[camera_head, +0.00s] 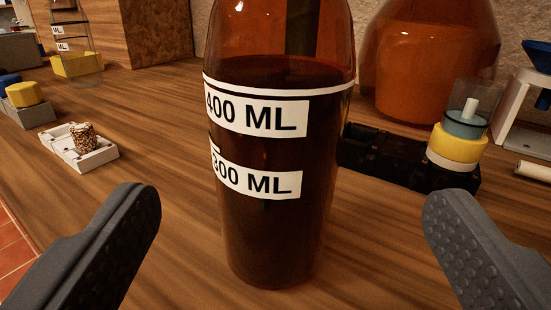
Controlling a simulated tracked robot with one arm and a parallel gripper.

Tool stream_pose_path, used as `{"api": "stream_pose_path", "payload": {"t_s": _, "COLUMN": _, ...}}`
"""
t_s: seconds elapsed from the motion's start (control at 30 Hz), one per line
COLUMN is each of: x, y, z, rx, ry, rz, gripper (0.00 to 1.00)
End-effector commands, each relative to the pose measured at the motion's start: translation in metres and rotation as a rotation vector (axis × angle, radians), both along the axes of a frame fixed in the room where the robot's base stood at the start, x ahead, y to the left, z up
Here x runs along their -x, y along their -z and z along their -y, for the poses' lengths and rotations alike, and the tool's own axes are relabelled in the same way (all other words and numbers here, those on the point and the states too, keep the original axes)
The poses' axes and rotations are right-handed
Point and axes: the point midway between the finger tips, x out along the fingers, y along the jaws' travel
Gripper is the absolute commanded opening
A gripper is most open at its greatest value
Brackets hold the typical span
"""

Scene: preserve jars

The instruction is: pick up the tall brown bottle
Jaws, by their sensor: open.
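The tall brown bottle (270,215) stands upright on the wooden table in the middle of the view. It is brown glass, with white labels reading 400 ML and 300 ML and dark contents up to about the upper mark. Its top is cut off by the upper edge of the picture. My gripper (293,235) is open, with one grey ribbed finger at the lower left and one at the lower right. The bottle shows between the two fingers, slightly beyond them, with clear gaps on both sides. Neither finger appears to touch it.
A larger orange-brown vessel (430,60) stands behind at the right. Near it is a black tray (385,160) with a yellow-banded jar (455,145). A white tray (75,157) holds a small speckled jar (83,138) at left. The wood between it and the bottle is clear.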

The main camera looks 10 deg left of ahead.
Motion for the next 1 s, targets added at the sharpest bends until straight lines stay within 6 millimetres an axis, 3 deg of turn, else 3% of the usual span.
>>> {"api": "stream_pose_path", "payload": {"t_s": 0.3, "x": -0.042, "y": 0.001, "z": -0.009, "rx": -0.001, "ry": 0.0, "rz": 0.002, "gripper": 0.85}}
{"api": "stream_pose_path", "payload": {"t_s": 0.67, "x": -0.059, "y": 0.0, "z": -0.016, "rx": -0.002, "ry": -0.001, "rz": 0.003, "gripper": 0.85}}
{"api": "stream_pose_path", "payload": {"t_s": 1.0, "x": -0.096, "y": -0.004, "z": -0.028, "rx": -0.001, "ry": -0.001, "rz": 0.005, "gripper": 0.85}}
